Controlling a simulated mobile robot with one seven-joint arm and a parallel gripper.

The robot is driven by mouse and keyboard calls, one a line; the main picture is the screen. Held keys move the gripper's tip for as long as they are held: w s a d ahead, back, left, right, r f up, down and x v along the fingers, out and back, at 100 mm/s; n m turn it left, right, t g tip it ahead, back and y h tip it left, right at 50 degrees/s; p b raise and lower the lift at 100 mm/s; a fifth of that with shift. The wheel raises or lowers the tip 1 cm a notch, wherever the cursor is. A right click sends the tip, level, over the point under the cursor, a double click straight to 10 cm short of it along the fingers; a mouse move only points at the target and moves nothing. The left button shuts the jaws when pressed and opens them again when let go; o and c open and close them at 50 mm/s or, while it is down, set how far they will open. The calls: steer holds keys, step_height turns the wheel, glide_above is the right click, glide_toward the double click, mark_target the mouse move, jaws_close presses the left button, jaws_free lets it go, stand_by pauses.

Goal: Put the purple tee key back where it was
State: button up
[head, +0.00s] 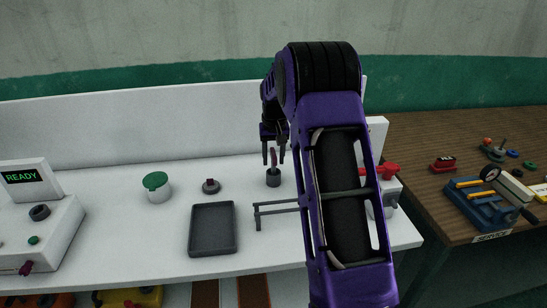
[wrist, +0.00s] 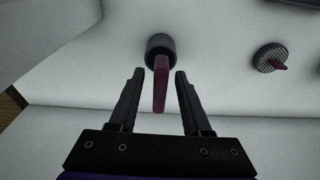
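A purple-maroon bar, seemingly the tee key (head: 273,158), stands upright in a small dark round holder (head: 273,179) on the white bench. In the wrist view the key (wrist: 160,86) rises from the holder (wrist: 160,44) toward the camera. My gripper (head: 273,155) is open, pointing down above the holder. In the wrist view the fingers of my gripper (wrist: 160,74) lie on either side of the key, with a gap on both sides. How deep the key sits in the holder is hidden.
A grey disc with a maroon tab (head: 210,186) lies left of the holder. Nearby are a green-lidded jar (head: 156,187), a dark tray (head: 213,229), a grey bracket (head: 275,209) and a red-handled valve (head: 380,172). A READY panel box (head: 36,228) with a purple handle (head: 27,268) stands left.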

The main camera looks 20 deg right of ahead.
step_height(320, 180, up, 12)
steer(key=s, duration=0.2)
steer(key=shift+a+p, duration=0.2)
steer(key=shift+p, duration=0.2)
steer(key=shift+w+r, duration=0.1)
